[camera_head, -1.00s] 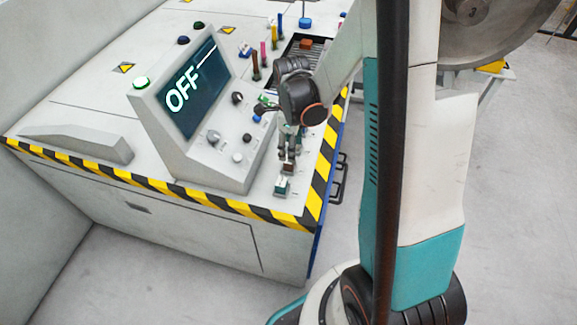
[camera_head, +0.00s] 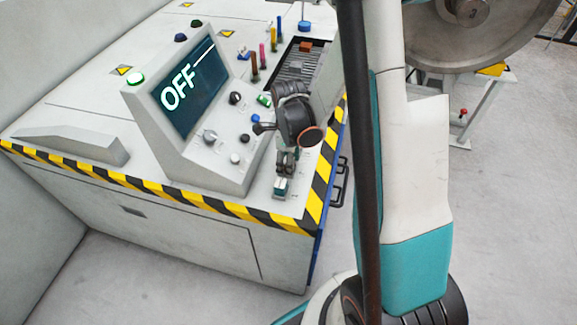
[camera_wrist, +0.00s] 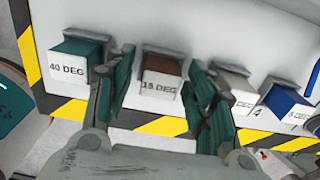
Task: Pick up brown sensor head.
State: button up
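The brown sensor head (camera_wrist: 165,67), with a white front labelled "15 DEG", sits in a grey holder on the panel in the wrist view. My gripper (camera_wrist: 161,62) is open, with one teal-padded finger on each side of the brown head. A gap shows on both sides, so the fingers do not appear to grip it. In the head view my gripper (camera_head: 287,158) is low over the front right corner of the console, and the brown head is hidden behind it.
A teal head (camera_wrist: 80,52) labelled "40 DEG" stands left of the left finger. A whitish head (camera_wrist: 238,90) is close by the right finger, with a blue head (camera_wrist: 287,103) farther right. The console screen (camera_head: 190,88) reads "OFF", left of my arm.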

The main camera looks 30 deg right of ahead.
jog(key=c, duration=0.6)
